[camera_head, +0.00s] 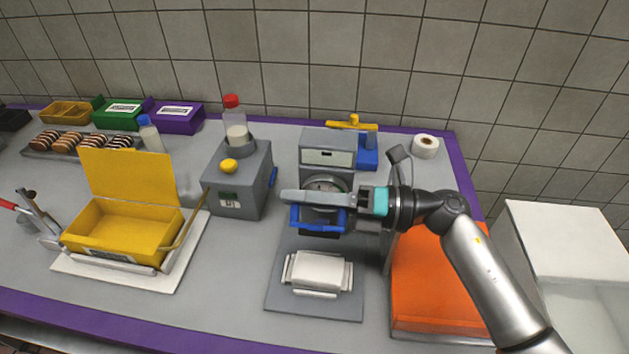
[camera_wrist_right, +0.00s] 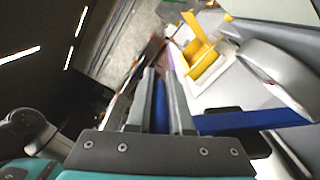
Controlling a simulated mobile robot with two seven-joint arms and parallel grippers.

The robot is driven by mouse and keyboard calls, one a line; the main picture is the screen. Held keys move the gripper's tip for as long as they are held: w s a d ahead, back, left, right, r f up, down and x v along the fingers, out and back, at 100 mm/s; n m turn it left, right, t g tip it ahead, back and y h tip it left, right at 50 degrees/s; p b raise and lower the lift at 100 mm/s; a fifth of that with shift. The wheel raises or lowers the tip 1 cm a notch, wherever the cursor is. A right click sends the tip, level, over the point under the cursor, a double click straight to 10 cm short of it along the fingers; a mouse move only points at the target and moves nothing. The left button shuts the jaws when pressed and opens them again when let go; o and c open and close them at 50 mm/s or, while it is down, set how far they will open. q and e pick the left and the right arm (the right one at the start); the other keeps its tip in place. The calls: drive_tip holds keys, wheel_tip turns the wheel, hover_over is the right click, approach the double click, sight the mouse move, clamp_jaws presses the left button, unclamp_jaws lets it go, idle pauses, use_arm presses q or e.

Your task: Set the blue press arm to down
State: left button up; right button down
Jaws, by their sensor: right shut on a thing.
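The grey press (camera_head: 327,148) stands in the middle of the counter, with a round part on its front. Its blue press arm (camera_head: 319,227) shows as a blue bar frame in front of that round part, raised above the press's base plate (camera_head: 275,300). My right gripper (camera_head: 290,197) reaches in from the right across the front of the press. It is shut on the blue press arm, whose bar shows between the fingers in the right wrist view (camera_wrist_right: 160,103). The fingers and wrist hide part of the press and arm. My left gripper is not in view.
A white tray-like piece (camera_head: 318,272) lies on the base plate below the arm. A grey dispenser (camera_head: 240,180) with a red-capped bottle stands to the left, beside an open yellow box (camera_head: 125,230). An orange tray (camera_head: 435,285) lies to the right, under my right arm.

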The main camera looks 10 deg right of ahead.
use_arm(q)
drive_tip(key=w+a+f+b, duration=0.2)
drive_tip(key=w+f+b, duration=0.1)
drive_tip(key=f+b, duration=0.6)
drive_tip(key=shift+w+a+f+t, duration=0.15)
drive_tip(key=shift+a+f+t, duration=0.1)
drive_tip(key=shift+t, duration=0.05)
use_arm(e)
drive_tip(key=s+a+f+n, duration=0.2)
drive_tip(key=s+f+n, duration=0.3)
drive_tip(key=s+f, duration=0.3)
drive_tip(key=shift+a+f, duration=0.15)
drive_tip(key=shift+f, duration=0.5)
drive_tip(key=c, duration=1)
unclamp_jaws()
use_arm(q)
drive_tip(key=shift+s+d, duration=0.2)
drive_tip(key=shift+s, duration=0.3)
use_arm(e)
drive_tip(key=shift+o, duration=0.8)
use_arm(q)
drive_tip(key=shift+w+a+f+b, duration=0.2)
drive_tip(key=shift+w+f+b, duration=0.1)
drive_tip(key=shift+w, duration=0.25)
use_arm(e)
drive_tip(key=v, duration=0.7)
drive_tip(key=shift+d, duration=0.35)
